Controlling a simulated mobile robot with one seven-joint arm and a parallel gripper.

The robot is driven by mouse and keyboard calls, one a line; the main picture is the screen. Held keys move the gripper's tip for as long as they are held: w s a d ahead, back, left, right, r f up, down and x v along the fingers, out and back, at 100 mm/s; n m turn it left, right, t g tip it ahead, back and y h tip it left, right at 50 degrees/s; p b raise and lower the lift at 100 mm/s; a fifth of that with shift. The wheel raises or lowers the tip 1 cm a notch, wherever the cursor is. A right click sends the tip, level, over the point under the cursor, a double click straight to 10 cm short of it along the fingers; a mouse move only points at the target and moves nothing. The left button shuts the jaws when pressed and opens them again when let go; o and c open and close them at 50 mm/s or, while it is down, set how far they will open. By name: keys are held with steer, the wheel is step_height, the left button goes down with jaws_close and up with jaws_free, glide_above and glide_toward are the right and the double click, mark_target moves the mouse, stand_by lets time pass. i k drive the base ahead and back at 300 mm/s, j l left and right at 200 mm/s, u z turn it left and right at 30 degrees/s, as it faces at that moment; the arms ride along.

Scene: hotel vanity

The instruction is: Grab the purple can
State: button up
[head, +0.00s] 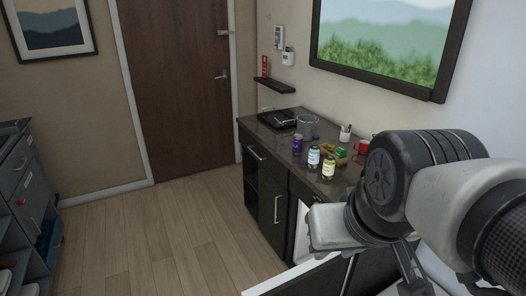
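The purple can (298,144) stands upright on the dark vanity counter (271,137), near its front edge, in the head view. It stands to the left of two light-labelled bottles and in front of a clear container. My arm fills the lower right of the view, nearer the camera than the can. A narrow dark part of my gripper (410,266) shows below the wrist, well apart from the can. Its fingertips are not clear, so I cannot tell whether it is open or shut.
A light-blue-labelled bottle (313,158) and a yellowish bottle (328,167) stand close to the can's right. Behind are a clear container (308,126), a black tray (279,119), a cup with sticks (345,134) and a red mug (362,147). The wooden floor (170,240) is clear.

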mark_target(298, 139)
steer(key=u, duration=0.9)
steer(key=i+j+u, duration=0.1)
steer(key=j+u, duration=0.15)
steer(key=j, duration=0.15)
steer(key=i+j+u, duration=0.2)
steer(key=j, duration=0.2)
steer(key=i+j+z, duration=0.2)
steer(key=i+j, duration=0.65)
steer(key=i+l+z, duration=0.1)
steer(key=i+z, duration=0.6)
steer(key=i, duration=0.15)
steer(key=i+j+z, duration=0.2)
steer(key=i+z, duration=0.2)
steer(key=i+l+z, duration=0.1)
steer(key=i+z, duration=0.65)
steer(key=i+j+z, duration=0.2)
steer(key=i+z, duration=0.55)
steer(key=i, duration=0.15)
steer(key=i+z, duration=0.4)
steer(key=i+j, duration=0.05)
